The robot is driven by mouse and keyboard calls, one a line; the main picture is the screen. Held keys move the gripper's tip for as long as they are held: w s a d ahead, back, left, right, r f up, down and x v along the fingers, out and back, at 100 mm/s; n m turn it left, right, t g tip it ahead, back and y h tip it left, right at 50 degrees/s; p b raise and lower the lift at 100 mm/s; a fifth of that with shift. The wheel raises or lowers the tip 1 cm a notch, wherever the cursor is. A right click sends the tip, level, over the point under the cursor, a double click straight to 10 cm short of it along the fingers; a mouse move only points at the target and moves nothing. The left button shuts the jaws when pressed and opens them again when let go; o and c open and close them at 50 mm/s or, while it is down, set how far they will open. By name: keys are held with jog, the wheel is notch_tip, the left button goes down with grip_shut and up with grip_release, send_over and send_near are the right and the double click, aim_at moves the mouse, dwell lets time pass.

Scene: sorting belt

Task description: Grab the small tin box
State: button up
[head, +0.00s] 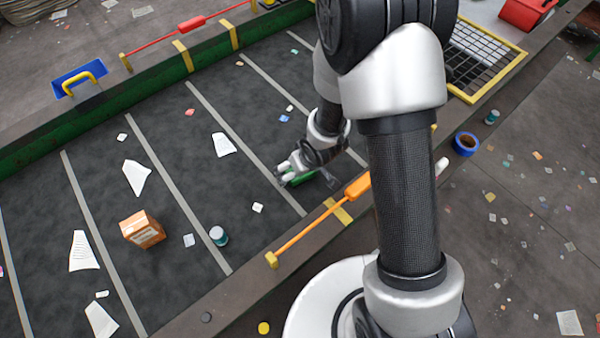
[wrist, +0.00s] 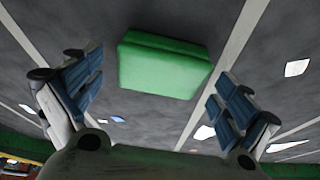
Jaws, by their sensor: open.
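The small tin box (wrist: 162,66) is green with rounded edges and lies on the dark belt in the wrist view. In the head view only a bit of green (head: 297,179) shows beside my gripper, which hides most of it. My gripper (wrist: 160,92) is open, with blue-padded fingers standing to the left and right of the box. There is a gap between each finger and the box. My gripper (head: 302,177) is low over the belt in the head view.
An orange carton (head: 142,229) and a small teal-and-white jar (head: 218,236) stand on the belt (head: 190,180) to the left, among paper scraps. An orange bar (head: 315,215) runs along the near belt edge. A blue tape roll (head: 466,144) sits at the right.

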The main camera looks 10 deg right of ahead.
jog(key=shift+r, duration=0.1)
jog(key=shift+c, duration=0.2)
jog(key=c, duration=1.1)
notch_tip(320, 180, up, 20)
jog(key=p, duration=1.5)
